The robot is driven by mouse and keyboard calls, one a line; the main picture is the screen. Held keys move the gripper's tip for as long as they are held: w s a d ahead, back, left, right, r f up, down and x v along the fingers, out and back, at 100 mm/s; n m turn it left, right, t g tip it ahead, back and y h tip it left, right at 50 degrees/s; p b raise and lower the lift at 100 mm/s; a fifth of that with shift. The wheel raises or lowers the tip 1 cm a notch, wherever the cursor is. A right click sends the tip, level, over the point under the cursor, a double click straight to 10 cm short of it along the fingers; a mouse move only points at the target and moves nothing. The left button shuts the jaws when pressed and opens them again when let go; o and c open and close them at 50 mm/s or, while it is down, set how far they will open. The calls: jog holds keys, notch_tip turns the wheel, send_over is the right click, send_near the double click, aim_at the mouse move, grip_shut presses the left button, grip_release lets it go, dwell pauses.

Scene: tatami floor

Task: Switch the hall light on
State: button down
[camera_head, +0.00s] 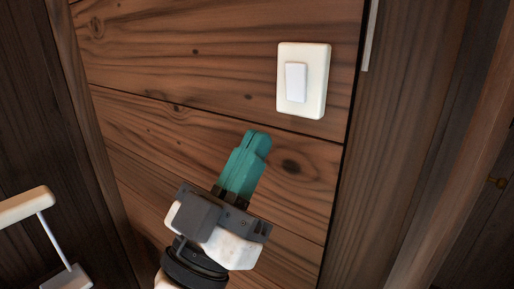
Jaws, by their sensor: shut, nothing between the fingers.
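A cream light switch plate (316,82) is mounted on the brown plank wall, in the upper right of the head view. A paler rectangular rocker (296,83) sits in it, left of the plate's middle. I cannot tell from this view which way the rocker is pressed. My gripper (258,140) is below and to the left of the plate, pointing up, with its teal fingers closed together and nothing between them. In the picture there is a clear gap between the fingertips and the plate. Nothing hides the switch.
The plank wall (180,60) is bare around the switch. A dark wooden post (400,140) stands to the right, with a narrow pale strip (370,35) beside it. A cream-and-white object (28,205) with a thin leg is at the lower left.

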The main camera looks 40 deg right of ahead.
jog(key=b+v, duration=0.2)
jog(key=v, duration=0.5)
jog(key=shift+d+f, duration=0.15)
jog(key=shift+f, duration=0.45)
jog(key=shift+w, duration=0.1)
